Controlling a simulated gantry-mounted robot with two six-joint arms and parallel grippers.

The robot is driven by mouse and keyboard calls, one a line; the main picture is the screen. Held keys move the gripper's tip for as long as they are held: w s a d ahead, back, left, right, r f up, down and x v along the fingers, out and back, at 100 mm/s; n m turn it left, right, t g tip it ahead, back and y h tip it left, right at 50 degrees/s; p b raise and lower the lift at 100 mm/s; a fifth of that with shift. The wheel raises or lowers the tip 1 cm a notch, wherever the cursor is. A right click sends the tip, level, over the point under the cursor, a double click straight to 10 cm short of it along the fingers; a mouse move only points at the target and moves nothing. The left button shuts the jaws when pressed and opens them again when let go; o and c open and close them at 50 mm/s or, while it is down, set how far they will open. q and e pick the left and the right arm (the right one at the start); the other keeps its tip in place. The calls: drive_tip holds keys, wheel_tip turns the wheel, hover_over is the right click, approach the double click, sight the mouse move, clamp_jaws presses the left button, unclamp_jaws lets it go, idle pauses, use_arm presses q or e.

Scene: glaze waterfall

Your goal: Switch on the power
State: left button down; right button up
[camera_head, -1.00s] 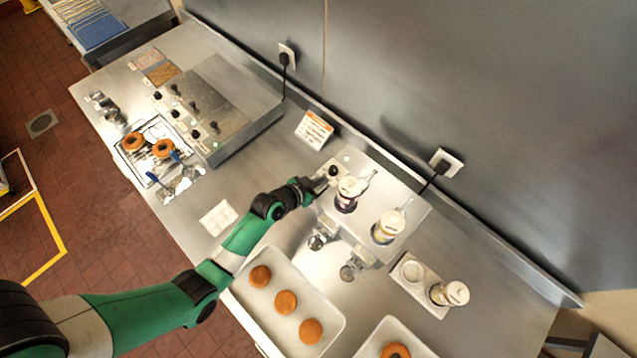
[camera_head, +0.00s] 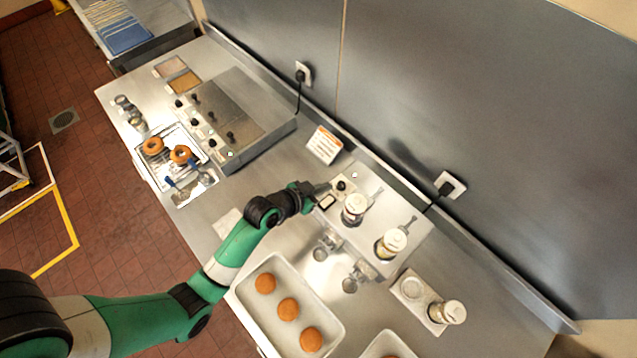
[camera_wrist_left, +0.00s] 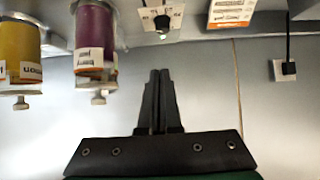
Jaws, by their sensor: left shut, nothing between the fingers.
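The dispenser station (camera_head: 398,258) is a steel box at the right of the bench. On its left end is a black knob (camera_head: 341,186) on a small light plate, and beside it a pale panel with a dark frame (camera_head: 327,202). In the left wrist view the knob (camera_wrist_left: 162,22) sits on a labelled plate, beyond my fingertips. My left gripper (camera_head: 322,189) is shut and empty, just left of the knob; its fingers (camera_wrist_left: 159,75) lie together in the wrist view. I cannot tell whether it touches anything. My right gripper is out of view.
A purple bottle (camera_wrist_left: 94,40) and a yellow one (camera_wrist_left: 20,50) stand in the station. A sign (camera_head: 324,145) stands behind the gripper. A plugged wall socket (camera_head: 450,185) is behind. A tray of doughnuts (camera_head: 262,318) and a fryer (camera_head: 240,120) flank the arm.

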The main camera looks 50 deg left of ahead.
use_arm(q)
drive_tip(key=shift+s+r, duration=0.55)
drive_tip(key=shift+r, duration=0.2)
drive_tip(key=shift+s+r, duration=0.5)
drive_tip(key=shift+r, duration=0.2)
drive_tip(key=shift+d, duration=0.15)
